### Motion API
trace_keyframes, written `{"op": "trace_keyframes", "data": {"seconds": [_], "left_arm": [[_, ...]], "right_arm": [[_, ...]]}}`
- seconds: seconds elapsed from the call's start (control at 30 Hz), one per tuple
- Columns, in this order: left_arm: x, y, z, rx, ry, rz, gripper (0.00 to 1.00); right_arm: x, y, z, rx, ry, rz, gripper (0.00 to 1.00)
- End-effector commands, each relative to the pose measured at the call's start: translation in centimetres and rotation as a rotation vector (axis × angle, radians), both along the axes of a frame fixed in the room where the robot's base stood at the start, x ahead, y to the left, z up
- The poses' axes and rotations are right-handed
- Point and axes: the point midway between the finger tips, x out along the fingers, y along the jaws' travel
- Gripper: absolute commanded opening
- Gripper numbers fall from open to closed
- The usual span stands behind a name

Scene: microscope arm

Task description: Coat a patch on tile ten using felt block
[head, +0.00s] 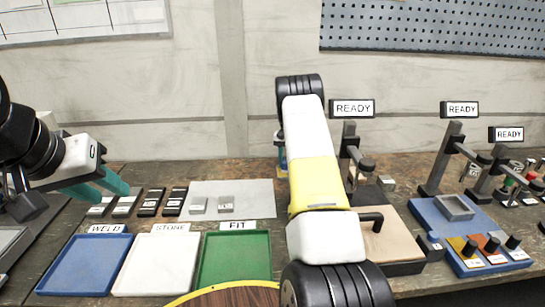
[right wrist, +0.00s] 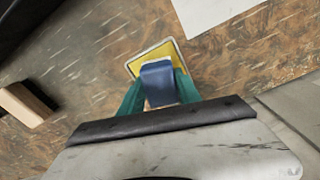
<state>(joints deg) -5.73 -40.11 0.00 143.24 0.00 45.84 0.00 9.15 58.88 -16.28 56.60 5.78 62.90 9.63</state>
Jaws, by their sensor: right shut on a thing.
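My right gripper (right wrist: 160,88) is shut on a blue-and-yellow object (right wrist: 151,55), with teal fingers on both sides of its blue part and a yellow square with a pale rim beyond it. In the head view my right arm hides most of that gripper. A small pale wooden block (right wrist: 25,103) with a dark side lies on the bench in the right wrist view; I cannot tell which item is the felt block. Two small grey tiles (head: 198,205) lie on a grey sheet (head: 259,197). Their numbers are unreadable. My left gripper (head: 112,187) is open and empty at left.
Blue (head: 84,266), white (head: 155,266) and green (head: 236,260) trays line the front, labelled WELD, STONE and FIT. Black and white pieces (head: 149,202) stand behind them. Stands with READY signs (head: 352,108) and a blue base (head: 490,218) with knobs fill the right.

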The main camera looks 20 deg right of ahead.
Motion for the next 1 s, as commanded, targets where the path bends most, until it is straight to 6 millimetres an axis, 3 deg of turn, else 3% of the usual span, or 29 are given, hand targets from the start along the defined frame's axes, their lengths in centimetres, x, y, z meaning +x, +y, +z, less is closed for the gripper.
{"op": "trace_keyframes", "data": {"seconds": [1.0], "left_arm": [[0.00, 0.00, 0.00, 0.000, 0.000, 0.000, 0.36]], "right_arm": [[-0.01, -0.01, -0.97, 0.000, 0.000, 0.000, 0.07]]}}
